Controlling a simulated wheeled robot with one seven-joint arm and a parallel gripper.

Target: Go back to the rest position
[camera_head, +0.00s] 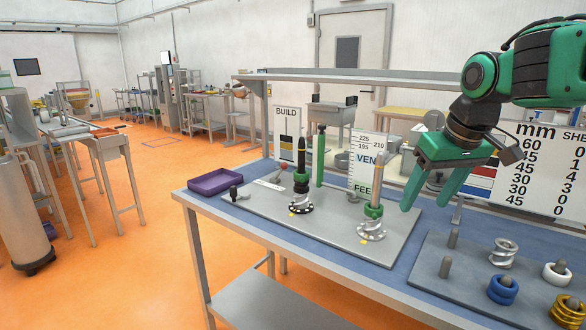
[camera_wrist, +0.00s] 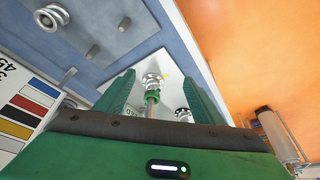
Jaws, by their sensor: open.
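My green gripper (camera_head: 425,203) is open and empty in the head view, fingers pointing down, above the bench to the right of the two screw shafts. Its two fingers (camera_wrist: 155,92) also show in the wrist view. The front screw shaft (camera_head: 377,180) stands upright, with a green piece low on it and a silver screw element (camera_head: 371,230) at its foot. In the wrist view, the front shaft's silver element (camera_wrist: 153,80) appears between the fingers, at a distance.
A grey plate at the right holds a silver element (camera_head: 503,252), blue rings (camera_head: 502,289), white rings (camera_head: 556,272), yellow rings (camera_head: 568,310) and bare pegs (camera_head: 445,267). A purple tray (camera_head: 215,181) lies at the bench's left end. A VENT/FEED sign and number board stand behind.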

